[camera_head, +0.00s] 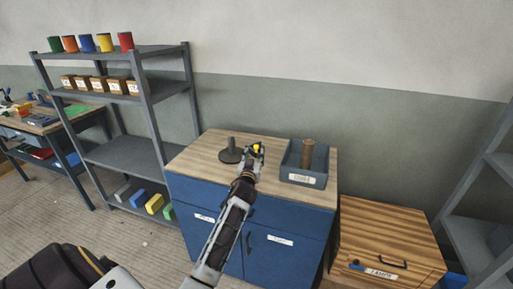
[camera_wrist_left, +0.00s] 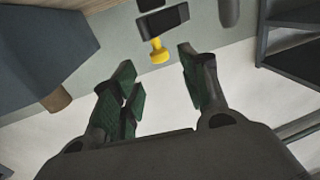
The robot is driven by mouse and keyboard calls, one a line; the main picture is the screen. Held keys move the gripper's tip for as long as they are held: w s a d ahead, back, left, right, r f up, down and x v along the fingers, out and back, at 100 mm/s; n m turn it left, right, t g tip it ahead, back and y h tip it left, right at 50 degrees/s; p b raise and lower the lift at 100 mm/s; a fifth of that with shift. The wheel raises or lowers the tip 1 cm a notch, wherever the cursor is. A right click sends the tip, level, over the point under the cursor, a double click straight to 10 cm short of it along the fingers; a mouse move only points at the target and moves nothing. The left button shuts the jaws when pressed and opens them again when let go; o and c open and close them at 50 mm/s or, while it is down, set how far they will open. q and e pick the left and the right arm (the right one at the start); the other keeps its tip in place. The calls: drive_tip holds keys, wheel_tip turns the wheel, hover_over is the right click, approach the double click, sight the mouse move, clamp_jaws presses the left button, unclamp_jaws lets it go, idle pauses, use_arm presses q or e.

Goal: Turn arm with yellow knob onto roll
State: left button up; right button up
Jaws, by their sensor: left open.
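The yellow knob (camera_head: 257,147) shows at the tip of my left gripper (camera_head: 252,153), above the cabinet's wooden top. In the left wrist view the yellow knob (camera_wrist_left: 158,52) hangs from a dark arm (camera_wrist_left: 163,22). There it lies near the gap between the spread, green-padded fingers of my left gripper (camera_wrist_left: 155,62), which is open and empty. A dark round-based stand (camera_head: 231,152) is left of the gripper. The brown roll (camera_head: 307,153) stands upright in a grey tray (camera_head: 303,179) to the right. The roll (camera_wrist_left: 57,99) also shows in the wrist view. My right gripper is not in view.
The blue cabinet (camera_head: 210,190) carries the stand and the tray. A grey shelf rack (camera_head: 125,153) with coloured cups and small boxes stands left. A wooden box (camera_head: 390,225) with a black handle is lower right. Free wood lies around the stand.

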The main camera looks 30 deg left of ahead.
sight(256, 148)
use_arm(q)
drive_tip(key=shift+x, duration=0.85)
drive_tip(key=shift+w+a, duration=0.2)
drive_tip(key=shift+w, duration=0.2)
drive_tip(key=shift+w+a, duration=0.25)
drive_tip(key=shift+w, duration=0.45)
drive_tip(key=shift+x, duration=1.85)
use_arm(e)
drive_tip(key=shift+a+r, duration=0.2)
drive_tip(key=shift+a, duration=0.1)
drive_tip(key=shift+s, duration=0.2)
